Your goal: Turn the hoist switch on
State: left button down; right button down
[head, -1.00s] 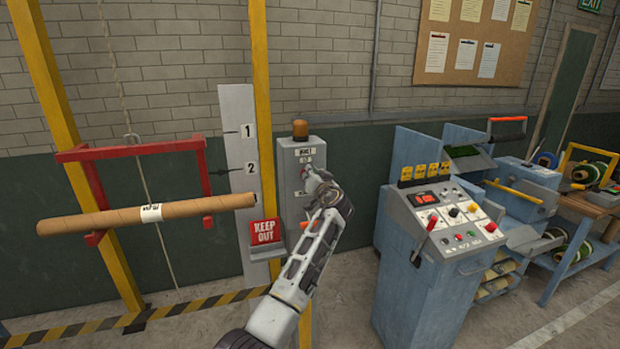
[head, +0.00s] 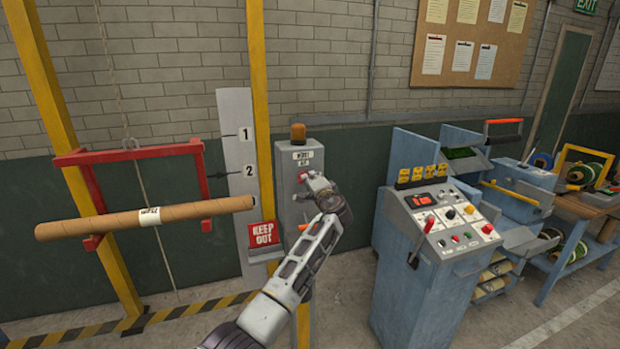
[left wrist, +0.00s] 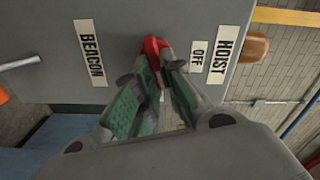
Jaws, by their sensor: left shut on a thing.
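The hoist switch is a red knob (left wrist: 152,47) on a grey box (head: 288,172), beside plates reading HOIST (left wrist: 222,55) and OFF (left wrist: 197,57). My left gripper (head: 311,181) is at the front of the box. In the left wrist view its green-padded fingers (left wrist: 158,62) are closed on the red knob, with the fingertips hiding part of it. In the head view the knob also shows as a small red spot (head: 303,174) at the fingertips. My right gripper is not in view.
An amber beacon (head: 298,132) tops the box. A BEACON plate (left wrist: 91,53) and an orange-tipped lever (left wrist: 20,62) are on its face. A KEEP OUT sign (head: 263,233) and yellow post (head: 262,120) stand left. A roll (head: 100,223) rests in a red frame; a blue console (head: 405,290) stands right.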

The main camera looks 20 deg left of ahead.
pick_arm(q)
jog(key=m+p, duration=0.1)
jog(key=m, duration=0.2)
jog(key=shift+d+f, duration=0.15)
jog(key=shift+m, duration=0.3)
jog(key=c, duration=1.5)
grip_release()
jog(key=shift+f, duration=0.1)
jog(key=shift+s+d, duration=0.1)
